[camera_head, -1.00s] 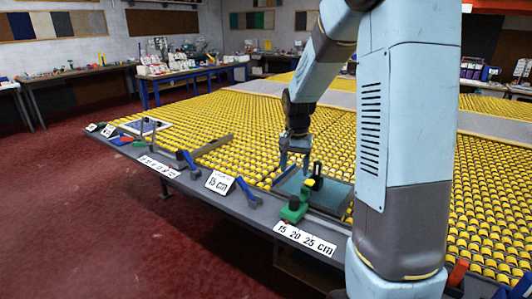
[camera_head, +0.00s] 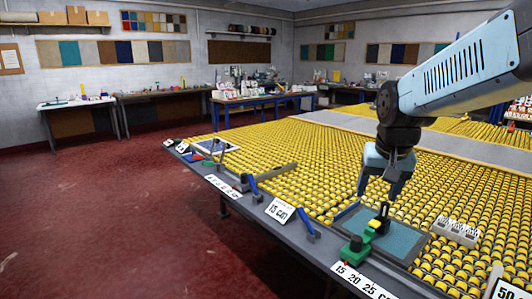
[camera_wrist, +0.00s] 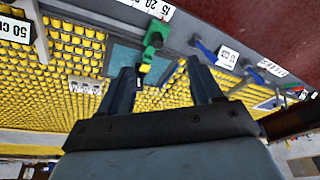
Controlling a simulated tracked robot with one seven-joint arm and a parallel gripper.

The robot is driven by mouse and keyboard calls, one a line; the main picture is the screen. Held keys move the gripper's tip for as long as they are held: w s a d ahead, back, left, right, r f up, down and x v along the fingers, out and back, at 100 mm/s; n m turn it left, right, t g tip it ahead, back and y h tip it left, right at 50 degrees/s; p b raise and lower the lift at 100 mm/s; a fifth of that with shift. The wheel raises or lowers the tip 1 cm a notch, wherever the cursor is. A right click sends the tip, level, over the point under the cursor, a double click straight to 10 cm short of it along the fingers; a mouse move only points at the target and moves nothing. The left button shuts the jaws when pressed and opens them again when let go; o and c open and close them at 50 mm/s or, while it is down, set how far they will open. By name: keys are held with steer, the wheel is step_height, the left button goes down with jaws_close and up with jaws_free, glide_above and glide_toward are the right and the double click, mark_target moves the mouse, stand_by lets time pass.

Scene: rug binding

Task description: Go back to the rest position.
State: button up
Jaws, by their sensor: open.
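My gripper (camera_head: 385,185) is in the head view at the right, above the yellow roller table (camera_head: 300,150). Its two fingers are spread apart. In the wrist view my gripper (camera_wrist: 165,90) shows both dark fingers apart with nothing held between them. Beneath it lies a teal plate (camera_head: 398,243) with a dark frame on the table's near edge. A green and black clamp-like tool (camera_head: 366,238) with a yellow part stands at that plate. The green tool (camera_wrist: 156,38) also shows in the wrist view, beyond the fingers.
Blue-handled tools (camera_head: 305,223) and white labels, one reading 15 cm (camera_head: 280,210), line the table's grey edge (camera_head: 300,244). A grey slotted block (camera_head: 455,231) sits on the rollers at right. The red floor (camera_head: 110,220) at left is clear.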

steer(key=s+a+r+n+t, duration=0.1)
steer(key=s+r+n+t, duration=0.1)
steer(key=s, duration=0.8)
steer(key=shift+s+a+r+n, duration=0.15)
steer(key=shift+s+r+n, duration=0.1)
steer(key=shift+s+n, duration=0.15)
